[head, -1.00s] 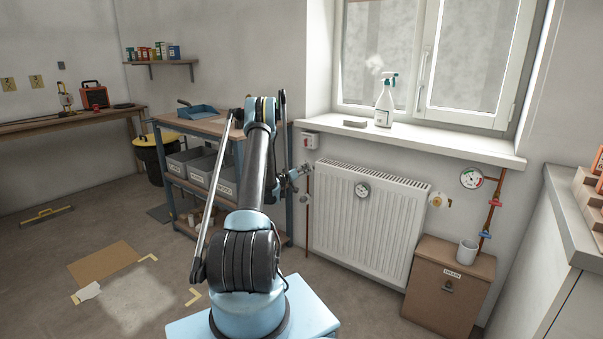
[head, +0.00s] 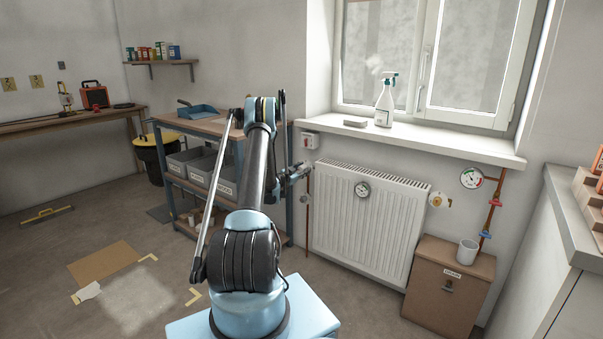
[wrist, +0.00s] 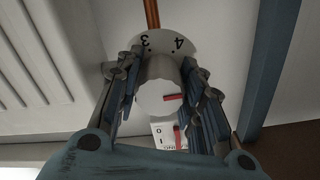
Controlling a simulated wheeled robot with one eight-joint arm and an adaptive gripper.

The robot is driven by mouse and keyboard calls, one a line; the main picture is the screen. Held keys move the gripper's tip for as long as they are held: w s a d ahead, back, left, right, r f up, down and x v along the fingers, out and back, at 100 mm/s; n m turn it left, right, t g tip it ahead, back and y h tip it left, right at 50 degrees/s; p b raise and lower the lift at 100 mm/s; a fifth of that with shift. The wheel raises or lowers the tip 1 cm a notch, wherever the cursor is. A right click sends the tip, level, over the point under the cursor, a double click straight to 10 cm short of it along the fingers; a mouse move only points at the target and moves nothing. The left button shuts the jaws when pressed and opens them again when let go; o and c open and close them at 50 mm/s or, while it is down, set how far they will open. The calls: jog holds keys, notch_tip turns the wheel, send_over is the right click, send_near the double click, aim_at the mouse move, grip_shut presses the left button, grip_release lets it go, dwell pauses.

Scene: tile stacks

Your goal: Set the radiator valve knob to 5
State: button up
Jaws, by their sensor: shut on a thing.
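The radiator valve knob (wrist: 155,97) is white and round with a red mark on its right side. It sits between the two fingers of my gripper (wrist: 160,105) in the wrist view, and the gripper is shut on it. A white dial plate (wrist: 185,42) behind the knob shows 3 and 4 at the top of the picture, turned upside down. The other numbers are hidden by the fingers and knob, so I cannot read the exact setting. In the head view my gripper (head: 298,172) is left of the radiator, and the knob is hard to make out.
The white radiator (head: 362,215) stands right of the gripper. A switch box (head: 309,141) with a red switch is on the wall above. A copper pipe (wrist: 152,14) runs from the valve. A shelf unit (head: 287,205) stands close on the left.

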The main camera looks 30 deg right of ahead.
jog(key=shift+w+a+m, duration=0.1)
jog(key=shift+w+m, duration=0.05)
jog(key=shift+m, duration=0.65)
jog(key=o, duration=1.1)
jog(key=shift+f, duration=0.1)
jog(key=shift+c, duration=0.2)
jog(key=v, duration=1.2)
